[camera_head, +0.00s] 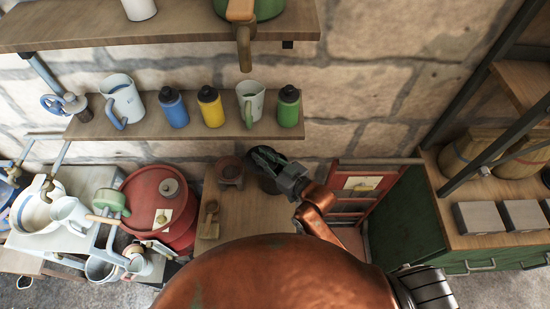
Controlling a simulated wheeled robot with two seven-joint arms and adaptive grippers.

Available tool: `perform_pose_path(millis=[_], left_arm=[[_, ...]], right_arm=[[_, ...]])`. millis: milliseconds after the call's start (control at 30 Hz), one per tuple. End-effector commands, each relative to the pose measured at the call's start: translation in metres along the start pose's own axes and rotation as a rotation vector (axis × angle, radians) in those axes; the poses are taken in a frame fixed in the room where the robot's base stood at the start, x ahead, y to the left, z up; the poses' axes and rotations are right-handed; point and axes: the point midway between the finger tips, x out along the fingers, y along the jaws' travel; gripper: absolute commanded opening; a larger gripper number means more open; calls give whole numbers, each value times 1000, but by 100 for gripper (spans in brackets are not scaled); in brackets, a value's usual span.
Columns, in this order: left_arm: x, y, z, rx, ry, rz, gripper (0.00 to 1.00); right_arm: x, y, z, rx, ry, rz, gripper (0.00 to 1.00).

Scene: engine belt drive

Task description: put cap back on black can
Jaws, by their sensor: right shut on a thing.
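My right gripper (268,157) is over the back of the small wooden table (237,213), below the lower shelf. It is shut on a dark object (266,182), which it and my wrist partly cover. The object looks black and rounded; I cannot tell whether it is the black can or its cap. No separate cap can be made out. My left gripper is not in view.
The lower shelf (190,128) holds mugs and blue (173,108), yellow (210,106) and green (288,107) bottles. A brown pot (230,172) and wooden scoop (210,219) are on the table. A red drum (150,190) stands left, a green cabinet (400,220) right.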

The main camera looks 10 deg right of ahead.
Motion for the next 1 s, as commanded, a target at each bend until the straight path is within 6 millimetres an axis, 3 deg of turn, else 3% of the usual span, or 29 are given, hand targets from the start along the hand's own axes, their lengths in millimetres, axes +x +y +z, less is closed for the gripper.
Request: perform_pose_path(millis=[100, 333, 633, 833, 1000], left_arm=[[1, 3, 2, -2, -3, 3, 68], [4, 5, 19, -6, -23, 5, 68], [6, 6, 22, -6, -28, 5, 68], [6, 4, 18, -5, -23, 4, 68], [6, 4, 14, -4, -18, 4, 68]], right_arm=[[6, 28, 15, -3, -4, 2, 1], [14, 56, 50, -1, -1, 2, 1], [19, 70, 67, -2, -1, 2, 1], [23, 70, 95, 2, -1, 1, 1], [23, 70, 97, 0, 1, 1, 1]])
